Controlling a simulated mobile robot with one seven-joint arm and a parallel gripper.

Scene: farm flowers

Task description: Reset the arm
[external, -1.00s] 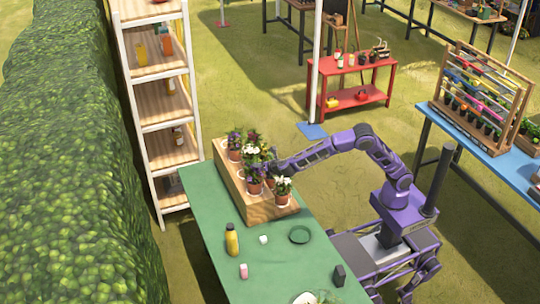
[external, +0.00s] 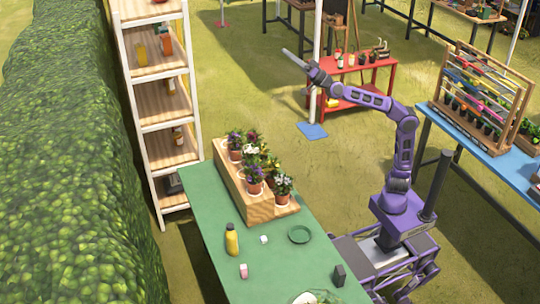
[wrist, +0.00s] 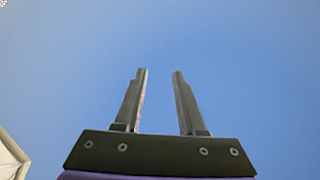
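My gripper (external: 296,58) is raised high in the external view, pointing up and to the left, above and apart from the green table. In the wrist view my gripper (wrist: 160,75) shows two fingers spread apart with only blue sky between them. It holds nothing. My purple arm (external: 375,100) stretches up and left from its base at the right of the green table.
A white shelf (external: 158,108) stands behind, a red bench (external: 350,98) farther back, a blue table (external: 480,150) right.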

